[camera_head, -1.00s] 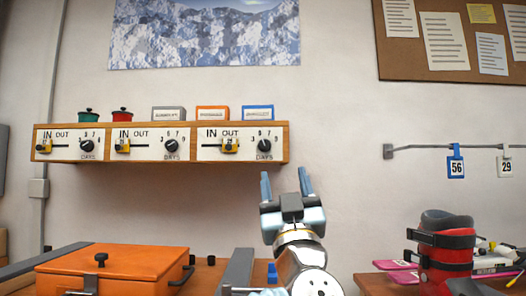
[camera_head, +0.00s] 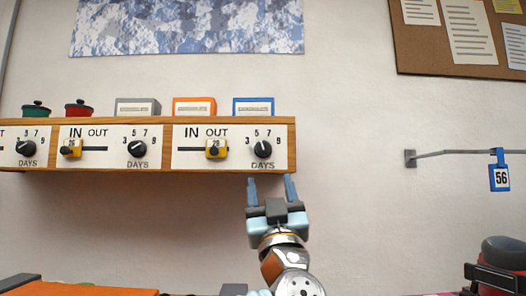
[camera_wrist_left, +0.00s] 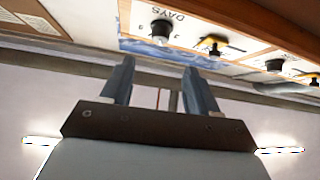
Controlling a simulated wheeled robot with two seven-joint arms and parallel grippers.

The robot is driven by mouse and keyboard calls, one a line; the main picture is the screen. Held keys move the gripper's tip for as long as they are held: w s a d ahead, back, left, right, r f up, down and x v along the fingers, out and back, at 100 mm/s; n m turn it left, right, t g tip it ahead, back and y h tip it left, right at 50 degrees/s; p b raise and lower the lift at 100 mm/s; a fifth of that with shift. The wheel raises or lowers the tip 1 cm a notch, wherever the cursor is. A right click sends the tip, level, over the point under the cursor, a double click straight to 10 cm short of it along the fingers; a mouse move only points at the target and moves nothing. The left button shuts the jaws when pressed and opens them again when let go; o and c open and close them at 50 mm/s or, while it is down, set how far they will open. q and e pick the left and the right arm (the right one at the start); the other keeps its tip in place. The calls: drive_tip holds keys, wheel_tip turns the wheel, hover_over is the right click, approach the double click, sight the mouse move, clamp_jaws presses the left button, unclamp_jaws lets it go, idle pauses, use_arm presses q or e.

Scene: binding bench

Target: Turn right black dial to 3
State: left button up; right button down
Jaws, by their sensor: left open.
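The right black dial (camera_head: 263,149) sits on the rightmost white panel (camera_head: 188,160) of the wooden shelf unit, with numbers around its top and DAYS below. Its pale pointer mark points roughly upward; I cannot tell the exact number. My left gripper (camera_head: 271,182) is open and empty, its fingers pointing up just below the unit's lower edge, under that dial. In the left wrist view the panel appears upside down; the dial (camera_wrist_left: 161,28) lies beyond the open fingers (camera_wrist_left: 158,80), apart from them. My right gripper is not in view.
A yellow slider (camera_head: 215,149) is left of the dial. The middle dial (camera_head: 137,148) and another yellow slider (camera_head: 71,149) are farther left. Small boxes and pots stand on top. A wall rail (camera_head: 450,154) with a blue 56 tag (camera_head: 499,178) is at right. Bare wall lies between.

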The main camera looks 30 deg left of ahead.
sight(263, 149)
use_arm(q)
drive_tip(key=p+x, duration=0.3)
drive_tip(key=x, duration=0.8)
drive_tip(key=shift+w+a+r+p, duration=0.1)
drive_tip(key=shift+w+p, duration=0.15)
drive_tip(key=shift+p, duration=0.15)
drive_tip(key=c, duration=1)
drive_tip(key=shift+c, duration=0.2)
